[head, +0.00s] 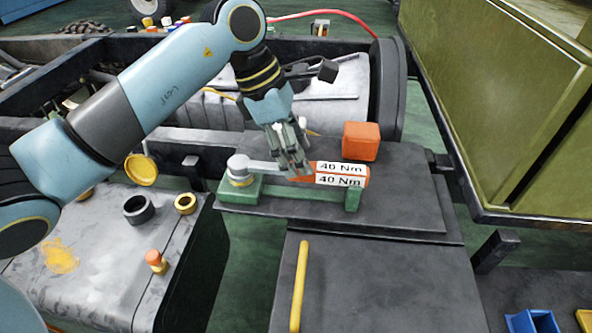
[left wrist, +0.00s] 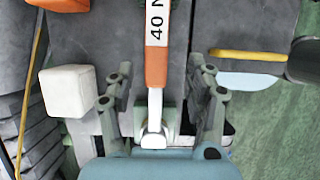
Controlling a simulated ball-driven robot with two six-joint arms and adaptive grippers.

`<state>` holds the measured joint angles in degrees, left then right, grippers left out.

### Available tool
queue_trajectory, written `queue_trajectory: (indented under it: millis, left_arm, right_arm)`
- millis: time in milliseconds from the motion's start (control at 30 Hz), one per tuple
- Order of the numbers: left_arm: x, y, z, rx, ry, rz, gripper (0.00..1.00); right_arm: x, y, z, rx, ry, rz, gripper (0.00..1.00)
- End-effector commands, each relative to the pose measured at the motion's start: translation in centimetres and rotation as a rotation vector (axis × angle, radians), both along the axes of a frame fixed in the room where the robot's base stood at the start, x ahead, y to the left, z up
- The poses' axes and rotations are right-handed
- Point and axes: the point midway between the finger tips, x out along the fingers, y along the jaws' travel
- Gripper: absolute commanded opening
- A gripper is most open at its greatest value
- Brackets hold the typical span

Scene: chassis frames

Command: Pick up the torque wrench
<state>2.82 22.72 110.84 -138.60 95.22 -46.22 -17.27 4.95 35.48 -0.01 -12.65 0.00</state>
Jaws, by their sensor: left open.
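The torque wrench (head: 328,180) lies level on a green cradle (head: 278,192) on the dark plate, its silver head at the left and its orange handle, marked "40 Nm", at the right. My left gripper (head: 293,160) is open over the wrench, near where the silver shaft meets the orange handle. In the left wrist view, the wrench's orange handle (left wrist: 156,66) and shaft run between the two spread fingers of my left gripper (left wrist: 160,82), with a gap on each side. The fingers hide part of the shaft in the head view. My right gripper is not in view.
An orange block (head: 361,141) stands behind the handle. A white block (left wrist: 68,92) is beside the left finger in the wrist view. A yellow bar (head: 300,285) lies in front. A grey tank (head: 100,265) with caps and rings is at left, a green-yellow panel (head: 490,100) at right.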

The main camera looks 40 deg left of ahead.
Motion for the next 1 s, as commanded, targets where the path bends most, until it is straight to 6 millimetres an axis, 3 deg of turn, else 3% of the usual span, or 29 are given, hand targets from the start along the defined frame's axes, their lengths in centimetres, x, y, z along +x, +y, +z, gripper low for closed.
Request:
queue_trajectory:
  millis: [300,567,1000]
  left_arm:
    - [1.2,-1.1,-4.2,-0.003,0.002,0.001,0.54]
    - [1.3,-1.1,-4.6,-0.001,0.001,-0.002,0.54]
    - [1.2,-1.1,-4.6,-0.001,0.002,-0.001,0.0]
  right_arm:
    - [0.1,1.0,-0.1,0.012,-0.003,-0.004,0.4]
    - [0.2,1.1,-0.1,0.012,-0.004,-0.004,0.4]
    - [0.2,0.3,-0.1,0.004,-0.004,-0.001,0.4]
